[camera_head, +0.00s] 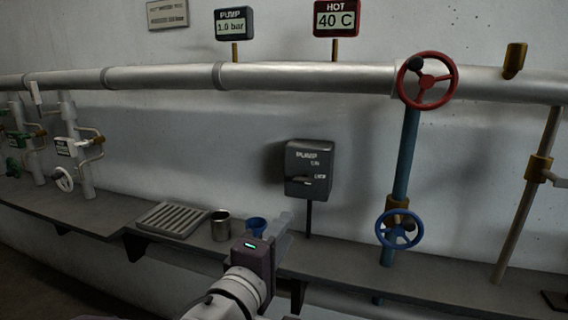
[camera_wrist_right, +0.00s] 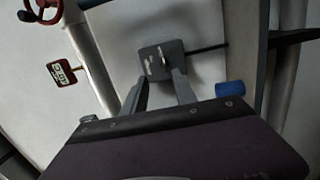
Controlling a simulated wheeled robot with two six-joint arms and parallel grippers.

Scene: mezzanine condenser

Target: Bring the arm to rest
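My right arm rises from the bottom of the head view, with its right gripper (camera_head: 284,228) in front of the shelf, beside a blue cup (camera_head: 256,226). In the right wrist view the two fingers of the right gripper (camera_wrist_right: 159,88) stand apart with nothing between them. Beyond the fingertips is the dark grey pump switch box (camera_wrist_right: 160,62), which also shows on its post in the head view (camera_head: 309,168). The gripper is apart from the box. My left gripper is not in view.
A long shelf (camera_head: 450,279) runs along the wall with a metal cup (camera_head: 220,226) and slatted tray (camera_head: 172,218). A red handwheel (camera_head: 427,80) and a blue handwheel (camera_head: 399,229) stick out on the right. A large pipe (camera_head: 300,76) crosses above.

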